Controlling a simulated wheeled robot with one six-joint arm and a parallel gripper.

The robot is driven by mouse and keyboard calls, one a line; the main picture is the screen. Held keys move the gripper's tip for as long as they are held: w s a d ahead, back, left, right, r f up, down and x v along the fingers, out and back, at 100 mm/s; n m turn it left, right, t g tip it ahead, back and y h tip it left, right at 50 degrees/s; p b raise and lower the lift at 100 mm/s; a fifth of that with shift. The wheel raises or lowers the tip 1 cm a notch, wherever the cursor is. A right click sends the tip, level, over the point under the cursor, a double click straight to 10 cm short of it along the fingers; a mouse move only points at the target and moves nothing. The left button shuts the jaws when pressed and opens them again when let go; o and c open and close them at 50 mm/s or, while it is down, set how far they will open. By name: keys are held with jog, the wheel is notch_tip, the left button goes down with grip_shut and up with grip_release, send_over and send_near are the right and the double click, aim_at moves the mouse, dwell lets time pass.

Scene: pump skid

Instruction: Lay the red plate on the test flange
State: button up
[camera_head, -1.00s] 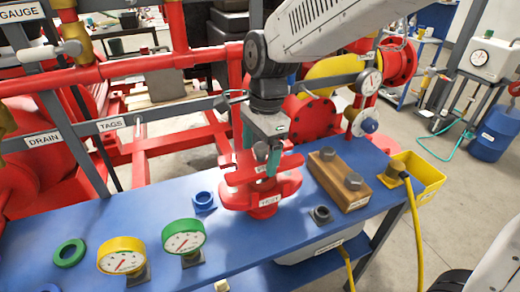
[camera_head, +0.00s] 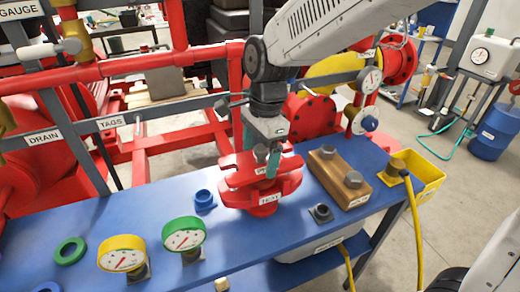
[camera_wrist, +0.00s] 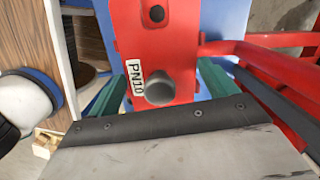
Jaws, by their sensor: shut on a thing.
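The red plate (camera_head: 238,171) has a white label and, in the wrist view (camera_wrist: 187,45), reads PN10, with a grey knob (camera_wrist: 160,88) on it. My gripper (camera_head: 262,155) is shut on the red plate, its green fingers on either side of it in the wrist view (camera_wrist: 166,85). The plate is right over the red test flange (camera_head: 265,209), which stands on the blue bench and carries a TEST label. The plate hides much of the flange's top. I cannot tell whether they touch.
A wooden block with bolts (camera_head: 338,176) and a yellow bin (camera_head: 428,178) are on the right. A blue fitting (camera_head: 204,200), a dark nut (camera_head: 320,212), a green gauge (camera_head: 184,236) and a yellow gauge (camera_head: 122,253) are around the flange. Red pipework (camera_head: 130,68) runs behind.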

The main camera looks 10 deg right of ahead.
aim_at(259, 161)
jog(key=shift+f, duration=1.6)
jog(key=o, duration=1.3)
jog(key=shift+c, duration=0.2)
jog(key=r, duration=0.5)
jog(key=d+r, duration=0.1)
jog(key=r, duration=0.1)
jog(key=shift+w+r, duration=0.2)
jog(key=shift+r, duration=0.2)
jog(key=shift+s+d+f+n, duration=0.1)
jog(key=shift+s+n, duration=0.05)
jog(key=shift+n, duration=0.4)
jog(key=shift+s+f+n, duration=0.1)
jog(key=shift+n, duration=0.45)
jog(key=s+d+n, duration=0.1)
jog(key=n, duration=0.1)
jog(key=s+d+n, duration=0.1)
jog(key=s+n, duration=0.1)
jog(key=shift+d+f+g+h, duration=0.2)
jog(key=shift+d+g+h, duration=0.1)
jog(key=s+d+r+n+t, duration=0.2)
jog(key=s+d+r+n, duration=0.2)
jog(key=s+d, duration=1.2)
jog(key=d+n, duration=0.1)
jog(key=n, duration=0.2)
jog(key=shift+s+d+t+h, duration=0.15)
jog(key=shift+d+t+h, duration=0.15)
jog(key=shift+d, duration=0.05)
